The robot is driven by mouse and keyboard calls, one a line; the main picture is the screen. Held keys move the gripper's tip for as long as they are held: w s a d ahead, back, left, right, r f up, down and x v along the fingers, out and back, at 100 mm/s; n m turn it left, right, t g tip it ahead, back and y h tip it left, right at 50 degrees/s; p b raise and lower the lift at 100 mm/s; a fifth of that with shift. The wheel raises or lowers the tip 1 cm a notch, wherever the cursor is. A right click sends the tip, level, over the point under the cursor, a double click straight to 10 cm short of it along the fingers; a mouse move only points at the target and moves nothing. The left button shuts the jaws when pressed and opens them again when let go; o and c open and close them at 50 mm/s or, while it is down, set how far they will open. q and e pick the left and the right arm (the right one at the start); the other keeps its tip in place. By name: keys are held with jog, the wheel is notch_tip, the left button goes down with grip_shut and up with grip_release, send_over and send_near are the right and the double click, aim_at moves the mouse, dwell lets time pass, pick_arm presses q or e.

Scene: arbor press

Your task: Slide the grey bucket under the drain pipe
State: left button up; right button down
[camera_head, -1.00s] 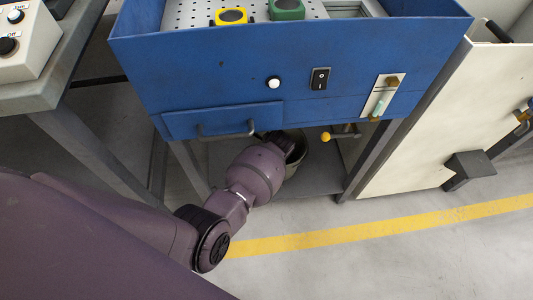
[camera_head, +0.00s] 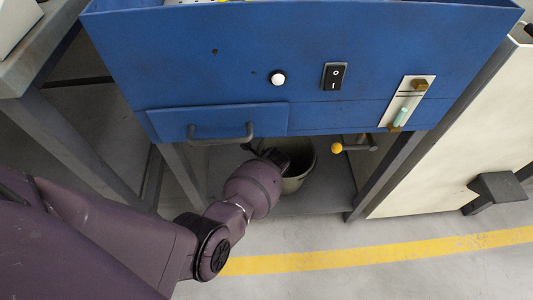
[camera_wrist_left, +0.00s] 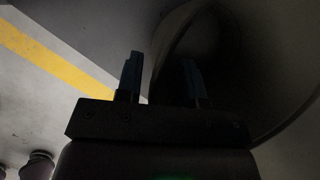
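The grey bucket (camera_head: 299,172) stands on the lower shelf under the blue cabinet, partly hidden by my left arm and the cabinet's lower edge. The drain pipe (camera_head: 360,147), with a yellow-knobbed valve handle (camera_head: 337,148), sticks out under the cabinet to the right of the bucket. My left gripper is mostly hidden in the head view, at the bucket's left side. In the left wrist view, its two fingers (camera_wrist_left: 160,80) are apart at the dark bucket (camera_wrist_left: 232,60), and the bucket's rim seems to run between them. Contact is too dark to tell. My right gripper is not in view.
The blue cabinet (camera_head: 230,65) with a drawer handle (camera_head: 220,136) hangs low above the shelf (camera_head: 320,198). A grey table leg (camera_head: 385,175) bounds the shelf on the right. A cream cabinet (camera_head: 450,130) stands beyond it. The shelf right of the bucket looks clear.

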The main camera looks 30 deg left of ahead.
pick_arm(q)
grip_shut()
dwell(0.4)
